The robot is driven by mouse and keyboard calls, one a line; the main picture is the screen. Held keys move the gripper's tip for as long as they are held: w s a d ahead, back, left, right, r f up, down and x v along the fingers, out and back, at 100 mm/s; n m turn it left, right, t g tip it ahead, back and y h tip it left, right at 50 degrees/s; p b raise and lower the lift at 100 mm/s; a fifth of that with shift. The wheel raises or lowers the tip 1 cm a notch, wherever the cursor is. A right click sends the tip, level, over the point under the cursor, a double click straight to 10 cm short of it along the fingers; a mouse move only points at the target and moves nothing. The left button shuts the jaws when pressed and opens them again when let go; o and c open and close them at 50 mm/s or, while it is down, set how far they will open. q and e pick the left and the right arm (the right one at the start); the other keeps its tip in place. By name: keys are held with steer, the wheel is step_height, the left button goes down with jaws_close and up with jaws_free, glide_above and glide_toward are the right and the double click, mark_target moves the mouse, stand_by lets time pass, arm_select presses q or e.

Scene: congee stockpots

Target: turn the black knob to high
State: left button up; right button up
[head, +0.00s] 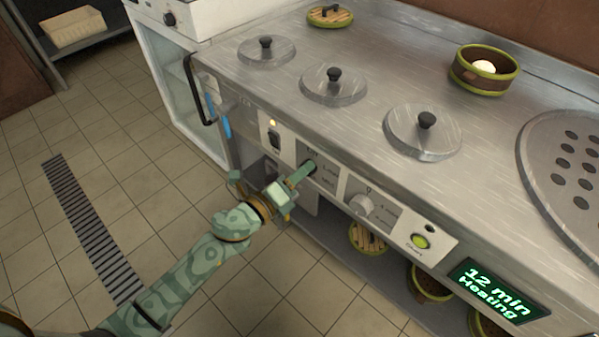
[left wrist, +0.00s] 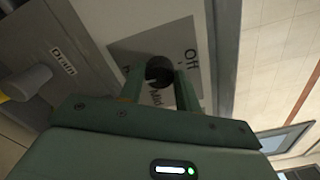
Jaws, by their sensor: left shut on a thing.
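The black knob (head: 309,167) sits on a grey label plate on the front panel of the steel counter. In the left wrist view the black knob (left wrist: 159,72) shows between my two green fingers, with "Off" printed on the plate beside it. My left gripper (head: 302,174) is shut on the knob, one finger on each side. The fingers hide part of the knob and the plate lettering, so I cannot tell its exact setting. My right gripper is in neither view.
A pale knob (head: 360,205) and a green button (head: 421,241) lie right along the panel. A display (head: 497,290) reads "12 min Heating". A pot lid (head: 334,86) and a steamer basket (head: 484,72) are on the counter (head: 390,60). The tiled floor is clear.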

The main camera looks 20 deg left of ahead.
arm_select(q)
steer(key=shift+f, duration=0.15)
steer(key=o, duration=1)
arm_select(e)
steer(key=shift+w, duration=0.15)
arm_select(q)
steer(key=p+v, duration=0.2)
steer(key=v, duration=1.4)
steer(key=shift+s, duration=0.2)
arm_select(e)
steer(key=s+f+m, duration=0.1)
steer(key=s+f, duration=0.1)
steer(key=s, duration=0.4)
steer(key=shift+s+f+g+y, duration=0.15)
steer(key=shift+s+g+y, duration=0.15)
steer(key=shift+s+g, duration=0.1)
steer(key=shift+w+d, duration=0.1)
